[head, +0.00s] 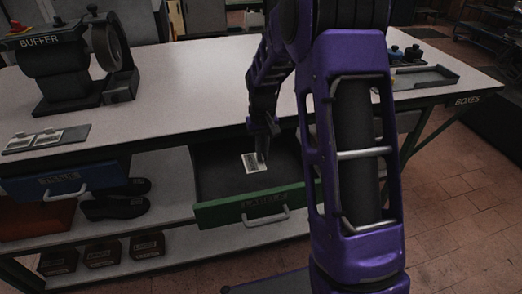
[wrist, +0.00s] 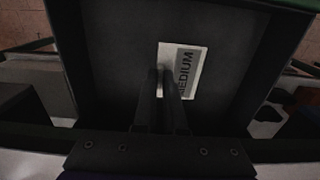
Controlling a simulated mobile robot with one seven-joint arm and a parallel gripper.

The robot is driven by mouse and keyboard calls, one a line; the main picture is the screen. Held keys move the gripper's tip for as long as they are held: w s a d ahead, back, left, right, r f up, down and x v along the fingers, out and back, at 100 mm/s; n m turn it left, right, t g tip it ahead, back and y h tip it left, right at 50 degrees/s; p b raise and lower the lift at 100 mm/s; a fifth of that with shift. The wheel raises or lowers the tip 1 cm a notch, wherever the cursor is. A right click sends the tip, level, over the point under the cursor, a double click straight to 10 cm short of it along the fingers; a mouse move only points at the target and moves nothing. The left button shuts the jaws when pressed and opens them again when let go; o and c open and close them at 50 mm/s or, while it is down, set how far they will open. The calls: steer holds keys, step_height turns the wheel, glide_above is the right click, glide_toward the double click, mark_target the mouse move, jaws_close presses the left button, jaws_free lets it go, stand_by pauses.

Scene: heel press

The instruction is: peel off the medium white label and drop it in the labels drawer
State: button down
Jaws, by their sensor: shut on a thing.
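The medium white label (head: 256,163) shows in the head view over the open drawer with the green front (head: 250,207). In the wrist view the label (wrist: 188,72) reads "MEDIUM" on a grey band, and the dark drawer floor (wrist: 120,65) lies behind it. My gripper (head: 263,154) points down into the drawer opening. Its fingers (wrist: 166,82) are shut on the label's near left part. I cannot tell how far the label is above the drawer floor. The writing on the green front is too blurred to read surely.
A blue-fronted drawer (head: 62,184) stands open at left. Above it, a dark plate (head: 70,137) with white labels lies on the bench (head: 180,92). A buffer machine (head: 62,70) stands at back left. Black shoes (head: 115,205) and small boxes (head: 103,252) sit on shelves below.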

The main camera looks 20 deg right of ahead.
steer(key=shift+f+b, duration=2.05)
steer(key=shift+f, duration=1.1)
steer(key=shift+c, duration=2.2)
jaws_free()
steer(key=shift+r+p, duration=2.6)
steer(key=shift+r, duration=0.95)
